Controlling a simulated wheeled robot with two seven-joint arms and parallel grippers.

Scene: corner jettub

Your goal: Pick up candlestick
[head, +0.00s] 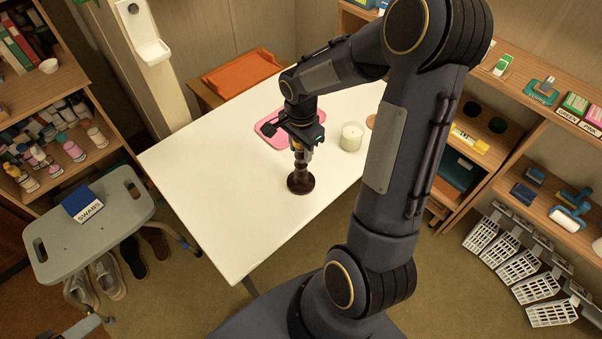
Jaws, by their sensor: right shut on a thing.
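The dark brown candlestick (300,180) stands upright on the white table (205,185), with its round base at the bottom. My right gripper (300,152) comes down over it from above and is shut on its upper part. The top of the candlestick is hidden by the gripper. Its base looks to be at or very near the table top; I cannot tell whether it touches. My left gripper does not show.
A white candle jar (352,137) stands just right of the gripper. A pink tray (268,138) lies behind it. Shelves (540,120) line the right side. A grey stool (95,235) with a blue swabs box (83,204) stands left. The table's left part is clear.

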